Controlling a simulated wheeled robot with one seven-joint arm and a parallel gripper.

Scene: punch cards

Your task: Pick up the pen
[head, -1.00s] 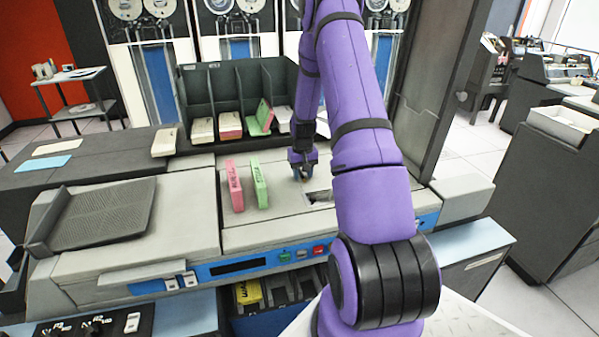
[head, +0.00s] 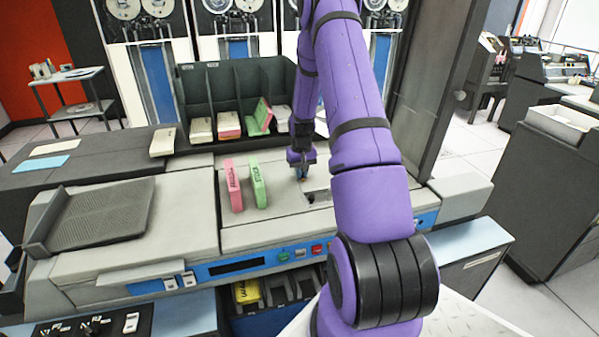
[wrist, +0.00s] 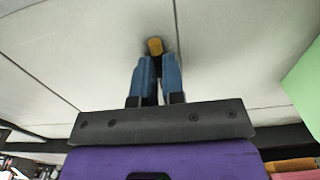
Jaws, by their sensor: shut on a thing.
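My gripper (head: 302,174) is low over the grey top of the machine, right of the pink and green card decks. In the wrist view its two blue fingers (wrist: 157,64) are close together. They are shut on the pen, whose orange-yellow end (wrist: 155,46) shows just past the fingertips. The rest of the pen is hidden by the fingers. In the head view I cannot make out the pen. I cannot tell whether it still touches the surface.
The pink deck (head: 233,186) and green deck (head: 258,182) stand upright left of my gripper. A dark divided rack (head: 190,85) with several decks stands behind. A dark slot (head: 318,197) lies at the right, near my arm. The machine's top between the green deck and gripper is clear.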

